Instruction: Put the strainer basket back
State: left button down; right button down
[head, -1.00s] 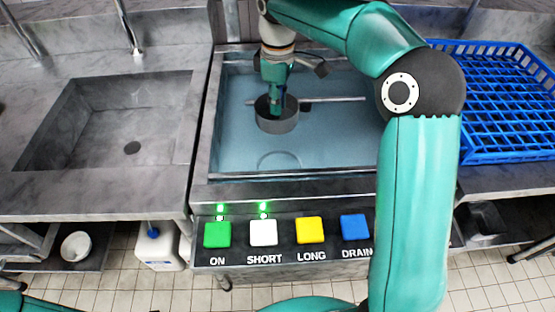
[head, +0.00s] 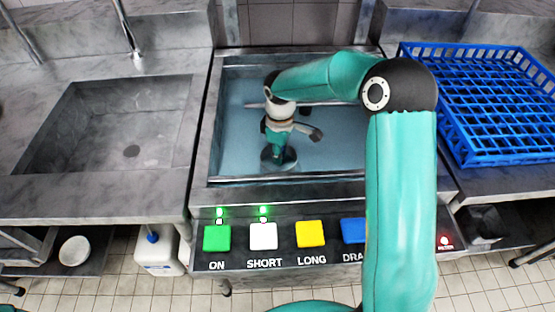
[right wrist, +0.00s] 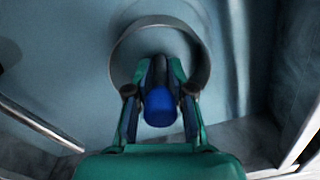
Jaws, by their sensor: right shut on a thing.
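My right gripper (head: 278,158) points down into the water-filled tank (head: 232,130) near its front. It is shut on the blue knob (right wrist: 160,108) of the strainer basket (head: 291,158), a dark round piece low in the tank, at the ring on the tank floor. In the right wrist view the fingers (right wrist: 160,72) are inside a round grey rim (right wrist: 203,66) around the knob. The gripper hides much of the basket in the head view. I cannot tell whether the basket is fully seated. My left gripper is out of view.
A front panel carries green (head: 217,238), white (head: 263,236), yellow (head: 310,234) and blue (head: 354,230) buttons; green lights glow above ON and SHORT. An empty sink (head: 110,120) is at left, a blue rack (head: 490,100) at right. The tank walls are close around my gripper.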

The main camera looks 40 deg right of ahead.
jog(key=shift+f, duration=1.2)
jog(key=shift+f, duration=0.1)
jog(key=c, duration=1)
grip_release()
notch_tip(320, 180, up, 12)
jog(key=shift+r, duration=0.15)
